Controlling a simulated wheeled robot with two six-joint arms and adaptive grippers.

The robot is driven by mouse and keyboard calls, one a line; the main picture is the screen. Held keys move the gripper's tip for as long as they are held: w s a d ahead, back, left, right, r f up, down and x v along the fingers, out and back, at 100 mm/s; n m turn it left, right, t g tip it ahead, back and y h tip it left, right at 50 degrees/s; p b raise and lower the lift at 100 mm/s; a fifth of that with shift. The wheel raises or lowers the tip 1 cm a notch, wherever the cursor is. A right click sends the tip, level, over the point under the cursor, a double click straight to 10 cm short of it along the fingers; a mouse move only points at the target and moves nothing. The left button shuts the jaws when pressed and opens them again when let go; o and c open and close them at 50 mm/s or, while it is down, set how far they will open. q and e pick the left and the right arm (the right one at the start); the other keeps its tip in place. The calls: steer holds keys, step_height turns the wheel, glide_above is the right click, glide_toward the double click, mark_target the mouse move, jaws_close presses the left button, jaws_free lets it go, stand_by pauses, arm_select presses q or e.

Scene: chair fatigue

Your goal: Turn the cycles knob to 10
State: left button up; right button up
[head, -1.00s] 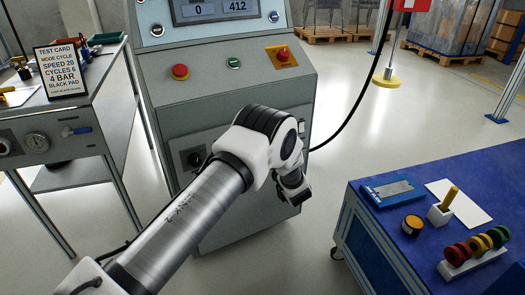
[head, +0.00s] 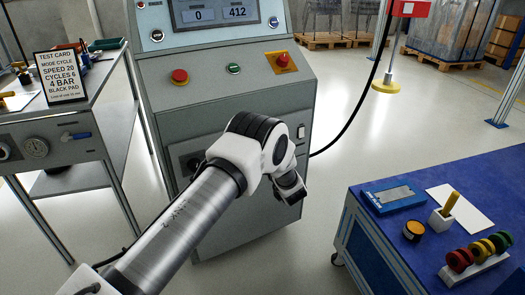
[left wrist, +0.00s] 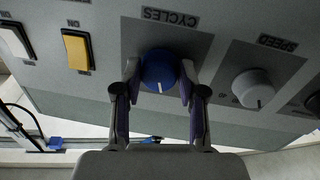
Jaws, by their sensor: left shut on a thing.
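The blue cycles knob (left wrist: 159,70) sits under an upside-down CYCLES label in the left wrist view. Its white pointer line points toward the bottom of that picture. My left gripper (left wrist: 159,80) is shut on the knob, one finger on each side. Dial numbers around the knob cannot be made out. In the head view my left arm reaches to the grey machine (head: 225,112), and its own links hide the gripper and the knob. My right gripper is in neither view. The test card (head: 61,76) shows a cycles line that seems to read 6.
A grey speed knob (left wrist: 252,88) and a yellow switch (left wrist: 77,50) flank the cycles knob. A red button (head: 180,76) and a red switch on a yellow plate (head: 281,61) are higher on the machine. A blue-topped bench (head: 390,235) stands right, with floor between.

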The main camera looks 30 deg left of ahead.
arm_select(q)
steer(key=shift+r, duration=0.1)
steer(key=shift+r+m+g+p, duration=0.1)
steer(key=shift+m+g+p, duration=0.3)
steer(key=shift+m+p, duration=2.1)
steer(key=shift+r+m+g+b, duration=0.1)
steer(key=shift+m+g, duration=0.3)
steer(key=shift+m, duration=4.5)
steer(key=o, duration=1.1)
steer(key=shift+o, duration=0.2)
steer(key=shift+d, duration=0.1)
